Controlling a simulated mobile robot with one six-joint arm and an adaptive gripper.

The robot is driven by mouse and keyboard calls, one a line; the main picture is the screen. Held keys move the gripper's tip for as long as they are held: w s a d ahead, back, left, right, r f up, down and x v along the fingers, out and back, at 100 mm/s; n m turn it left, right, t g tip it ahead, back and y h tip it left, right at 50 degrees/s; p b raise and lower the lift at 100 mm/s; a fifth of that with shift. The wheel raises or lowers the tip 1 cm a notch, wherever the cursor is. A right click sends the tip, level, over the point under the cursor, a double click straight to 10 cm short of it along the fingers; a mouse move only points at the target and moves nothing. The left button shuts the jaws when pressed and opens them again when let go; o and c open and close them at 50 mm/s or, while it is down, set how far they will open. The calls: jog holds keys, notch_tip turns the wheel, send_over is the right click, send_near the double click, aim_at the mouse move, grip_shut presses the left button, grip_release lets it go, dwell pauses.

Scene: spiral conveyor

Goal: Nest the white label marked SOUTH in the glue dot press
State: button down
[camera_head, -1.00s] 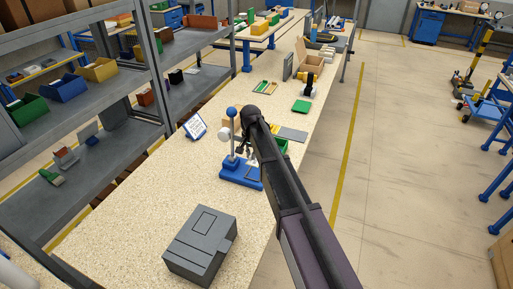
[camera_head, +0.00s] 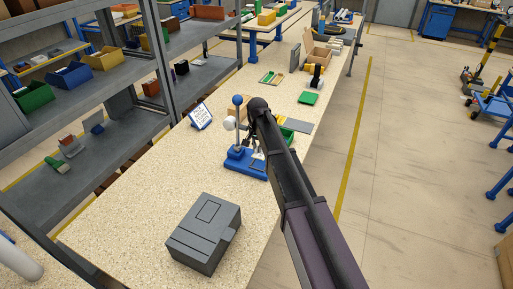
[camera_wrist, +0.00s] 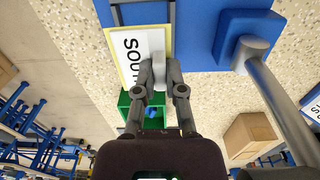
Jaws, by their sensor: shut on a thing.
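The glue dot press (camera_head: 240,165) stands on the bench with a blue base, an upright post and a blue ball knob. My gripper (camera_head: 252,145) is at the press, over its base. In the wrist view my gripper (camera_wrist: 160,72) is shut on the edge of the white label (camera_wrist: 130,42), whose letters "SOU" show; the rest is covered by the fingers. A pale yellow border shows around the label. The label overlaps the blue base (camera_wrist: 200,40) in this view; I cannot tell whether it touches it. The press post (camera_wrist: 275,90) is to the right of my gripper.
A green bin (camera_head: 286,136) and a grey plate (camera_head: 299,127) lie just beyond the press. A small sign (camera_head: 201,116) stands to its left. A grey box (camera_head: 204,232) sits nearer on the bench, with clear bench top between.

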aim_at(257, 162)
jog(key=shift+f+b, duration=1.55)
jog(key=shift+f, duration=0.3)
jog(key=shift+f+b, duration=0.9)
dwell(1.1)
jog(key=c, duration=0.6)
grip_release()
jog(key=shift+c, duration=0.2)
jog(key=shift+s, duration=0.2)
